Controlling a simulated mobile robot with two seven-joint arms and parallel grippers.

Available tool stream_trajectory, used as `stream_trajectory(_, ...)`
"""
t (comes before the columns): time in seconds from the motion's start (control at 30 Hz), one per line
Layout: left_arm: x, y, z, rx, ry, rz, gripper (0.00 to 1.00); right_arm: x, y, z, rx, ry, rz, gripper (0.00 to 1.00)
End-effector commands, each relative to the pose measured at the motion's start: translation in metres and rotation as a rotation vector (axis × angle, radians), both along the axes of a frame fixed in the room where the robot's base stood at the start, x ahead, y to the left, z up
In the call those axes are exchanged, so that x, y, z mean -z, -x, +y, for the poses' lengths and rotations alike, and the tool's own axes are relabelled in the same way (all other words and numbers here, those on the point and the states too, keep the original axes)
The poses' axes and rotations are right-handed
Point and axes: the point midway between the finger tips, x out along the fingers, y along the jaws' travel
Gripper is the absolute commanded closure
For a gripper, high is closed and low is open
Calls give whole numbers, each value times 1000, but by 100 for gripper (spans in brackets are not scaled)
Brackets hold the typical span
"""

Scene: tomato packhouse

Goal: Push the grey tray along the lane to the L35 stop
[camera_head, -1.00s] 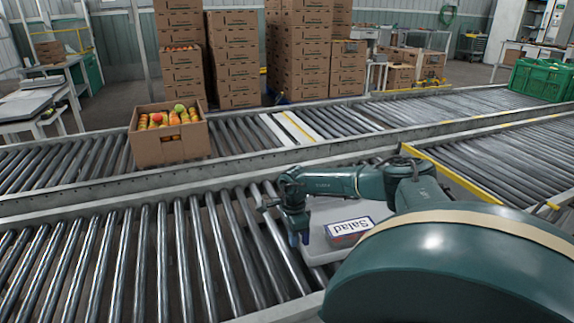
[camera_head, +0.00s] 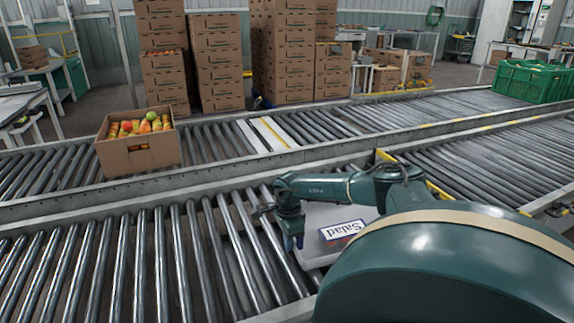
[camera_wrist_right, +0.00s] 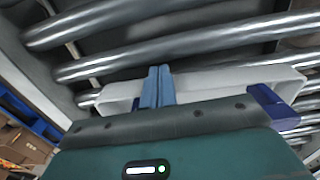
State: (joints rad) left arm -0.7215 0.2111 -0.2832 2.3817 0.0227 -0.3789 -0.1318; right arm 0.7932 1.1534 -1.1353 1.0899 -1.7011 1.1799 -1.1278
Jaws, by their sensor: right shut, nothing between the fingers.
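The light grey tray (camera_head: 316,216) lies on the near roller lane, partly hidden behind my right arm. A box marked "Salad" (camera_head: 342,232) sits in it. My right gripper (camera_head: 297,243) points down at the tray's left end, shut and empty. In the right wrist view, the closed blue fingers (camera_wrist_right: 157,86) are against or very close to the tray's pale wall (camera_wrist_right: 215,84); contact is hard to tell. I cannot read an L35 mark; the stop is not identifiable. My left gripper is not in view.
A carton of tomatoes (camera_head: 139,147) stands on the far lane, behind a metal rail. A yellow-edged bar (camera_head: 440,192) crosses right of the tray, partly behind my arm. A green crate (camera_head: 533,80) is at far right. Rollers left of the tray are bare.

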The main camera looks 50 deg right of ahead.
Motion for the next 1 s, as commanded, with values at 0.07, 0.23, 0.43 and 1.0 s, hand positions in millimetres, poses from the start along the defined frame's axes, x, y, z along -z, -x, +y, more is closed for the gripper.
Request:
stream_trajectory(0.07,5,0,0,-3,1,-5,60,3,13,-20,9,5,5,100)
stream_trajectory(0.23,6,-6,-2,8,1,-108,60,5,40,-64,9,5,3,100)
stream_trajectory(0.43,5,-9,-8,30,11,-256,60,6,67,-110,7,5,2,100)
stream_trajectory(1.0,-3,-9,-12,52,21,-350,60,0,80,-131,1,2,1,100)
